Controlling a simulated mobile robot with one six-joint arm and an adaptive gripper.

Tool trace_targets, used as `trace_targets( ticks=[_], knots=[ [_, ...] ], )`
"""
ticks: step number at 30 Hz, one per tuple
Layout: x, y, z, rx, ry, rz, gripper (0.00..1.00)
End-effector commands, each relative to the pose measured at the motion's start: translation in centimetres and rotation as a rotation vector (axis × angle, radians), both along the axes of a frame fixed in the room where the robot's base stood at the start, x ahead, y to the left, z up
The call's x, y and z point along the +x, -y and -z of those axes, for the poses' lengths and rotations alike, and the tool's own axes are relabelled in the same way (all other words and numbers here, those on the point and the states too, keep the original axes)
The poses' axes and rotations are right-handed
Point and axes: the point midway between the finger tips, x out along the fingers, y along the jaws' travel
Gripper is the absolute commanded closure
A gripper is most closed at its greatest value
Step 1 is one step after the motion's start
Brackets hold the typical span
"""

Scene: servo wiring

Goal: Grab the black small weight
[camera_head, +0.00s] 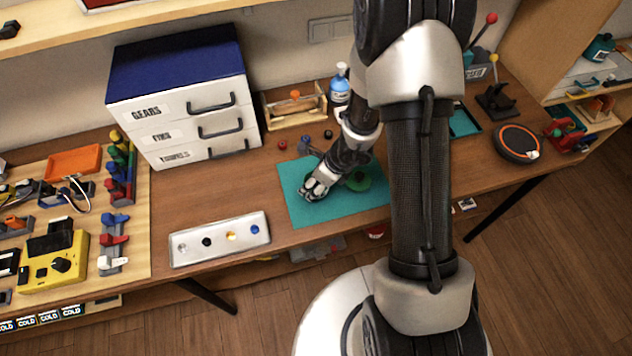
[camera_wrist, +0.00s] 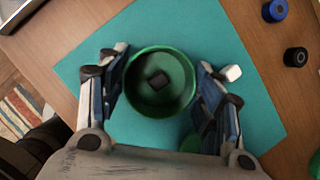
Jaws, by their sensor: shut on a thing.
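In the wrist view, a round green bowl (camera_wrist: 137,97) sits between the two fingers of my gripper (camera_wrist: 160,82), which is shut on its sides. A small dark block (camera_wrist: 157,80) shows inside the bowl. A black small weight (camera_wrist: 295,57), round with a centre mark, stands on the wood right of the teal mat (camera_wrist: 120,38), apart from my gripper. In the head view my gripper (camera_head: 316,188) is low over the mat (camera_head: 335,211); the bowl is not clear there. A small black piece (camera_head: 328,133) stands behind the mat.
A blue weight (camera_wrist: 275,10) stands near the black one. A red piece (camera_head: 282,145) stands behind the mat. A green disc (camera_head: 358,181) is beside my gripper. A white drawer unit (camera_head: 184,112) and a metal tray (camera_head: 190,259) stand to the left.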

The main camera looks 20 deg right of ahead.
Motion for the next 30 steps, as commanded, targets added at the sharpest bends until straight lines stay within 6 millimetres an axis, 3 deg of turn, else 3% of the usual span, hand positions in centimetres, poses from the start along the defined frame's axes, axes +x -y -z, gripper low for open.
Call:
trace_targets(
  ticks=[5,12,18,24,30],
  knots=[
    [0.1,0.0,-3.9,-0.001,0.005,-0.002,0.73],
    [0.1,0.0,-11.0,-0.002,0.006,-0.002,0.73],
    [0.1,0.0,-15.6,-0.001,0.004,-0.001,0.73],
    [0.1,0.0,-18.2,0.000,0.003,0.000,0.73],
    [0.7,-0.5,-18.7,0.008,0.013,-0.018,0.73]
  ],
)
